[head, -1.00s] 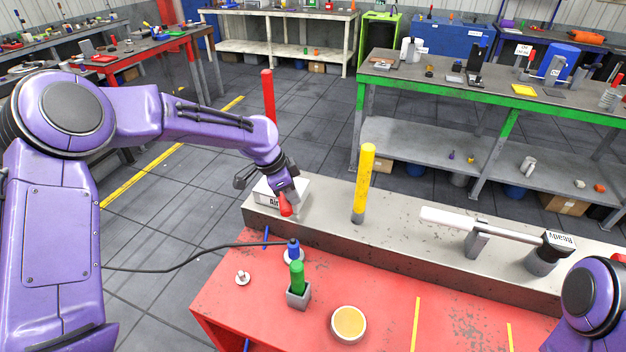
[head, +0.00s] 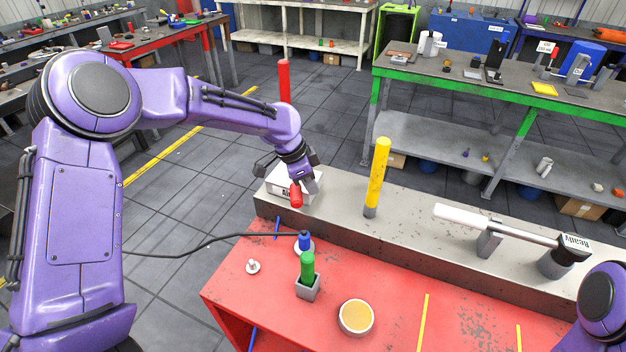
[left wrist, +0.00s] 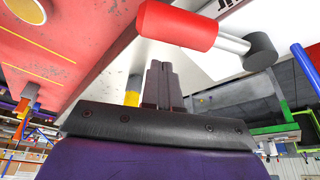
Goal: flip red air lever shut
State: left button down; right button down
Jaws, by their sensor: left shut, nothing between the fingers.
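The red air lever (head: 296,195) sticks out at the front of a white box (head: 283,188) with a partly hidden label, on the left end of the grey beam. In the left wrist view the red handle (left wrist: 178,25) sits on a pale rod that runs to a dark grey pivot (left wrist: 262,50). My left gripper (head: 311,184) is shut and empty, just right of the lever in the head view. Its closed fingertips (left wrist: 160,66) are close below the handle in the wrist view; I cannot tell if they touch. My right gripper is out of view.
A yellow post (head: 377,178) and a white-handled lever (head: 475,217) marked Ready stand along the beam (head: 420,208). A red post (head: 284,82) rises behind my left wrist. The red table (head: 390,290) holds a green peg (head: 307,267) and a yellow-topped dish (head: 356,317).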

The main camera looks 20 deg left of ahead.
pick_arm(q)
notch_tip(320, 180, up, 10)
jog(key=a+b, duration=0.1)
jog(key=b, duration=0.1)
jog(key=shift+s+f+b, duration=0.15)
jog(key=shift+s+b, duration=0.15)
jog(key=shift+b, duration=0.1)
jog(key=shift+s+a, duration=0.1)
jog(key=shift+a, duration=0.1)
